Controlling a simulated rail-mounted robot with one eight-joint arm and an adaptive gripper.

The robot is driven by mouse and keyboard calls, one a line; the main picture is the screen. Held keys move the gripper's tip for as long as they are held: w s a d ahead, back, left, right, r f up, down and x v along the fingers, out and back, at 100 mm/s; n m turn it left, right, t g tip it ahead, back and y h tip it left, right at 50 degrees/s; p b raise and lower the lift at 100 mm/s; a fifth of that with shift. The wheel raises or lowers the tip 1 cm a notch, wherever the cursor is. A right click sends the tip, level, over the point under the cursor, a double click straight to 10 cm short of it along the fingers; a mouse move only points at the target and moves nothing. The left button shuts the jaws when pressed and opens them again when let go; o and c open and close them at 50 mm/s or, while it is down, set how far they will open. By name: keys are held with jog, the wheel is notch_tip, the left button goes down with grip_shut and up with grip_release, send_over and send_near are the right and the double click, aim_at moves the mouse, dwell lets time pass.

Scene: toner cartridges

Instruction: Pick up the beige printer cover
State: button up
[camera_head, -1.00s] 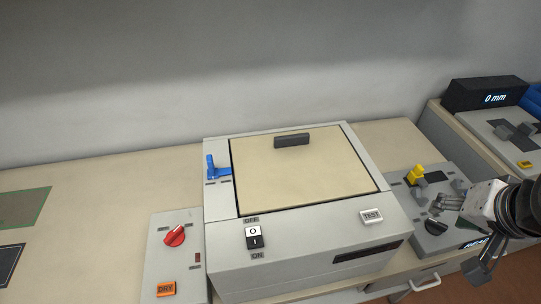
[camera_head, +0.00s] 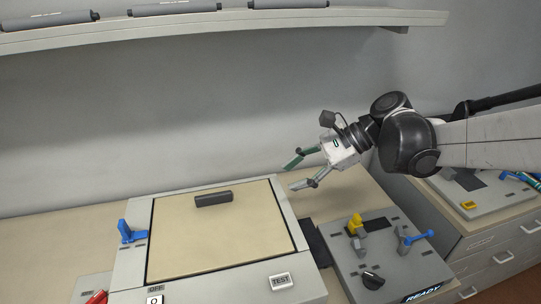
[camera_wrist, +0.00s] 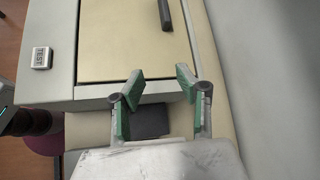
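The beige printer cover (camera_head: 225,238) lies flat in the top of the grey printer (camera_head: 130,262), with a dark bar handle (camera_head: 213,199) near its back edge. In the wrist view the cover (camera_wrist: 130,40) fills the upper middle and its handle (camera_wrist: 165,14) is at the top. My gripper (camera_head: 292,174) is open and empty, above and to the right of the cover in the head view. In the wrist view its green-padded fingertips (camera_wrist: 158,80) are spread apart near the printer's edge, apart from the handle.
A blue lever (camera_head: 130,232) stands left of the cover, and a TEST button (camera_head: 280,281) is at the front. A grey control panel (camera_head: 385,262) with yellow and blue levers is on the right. A shelf (camera_head: 230,20) with dark cartridges runs above.

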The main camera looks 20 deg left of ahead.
aim_at(217, 194)
jog(key=a+g, duration=0.1)
jog(key=a, duration=0.1)
jog(key=a+f+g, duration=0.1)
jog(key=a, duration=0.1)
jog(key=w+a+m+g+y, duration=0.1)
jog(key=a, duration=0.1)
jog(key=shift+a+f+g+p, duration=0.2)
jog(key=shift+a+g+p, duration=0.1)
jog(key=shift+a, duration=0.05)
jog(key=shift+a+f+g, duration=0.25)
jog(key=shift+a+g, duration=0.05)
jog(key=shift+a, duration=0.2)
jog(key=shift+m+y, duration=0.3)
jog(key=p+x, duration=0.2)
jog(key=x, duration=1.2)
jog(key=shift+s+r, duration=0.15)
jog(key=shift+s, duration=0.05)
grip_shut()
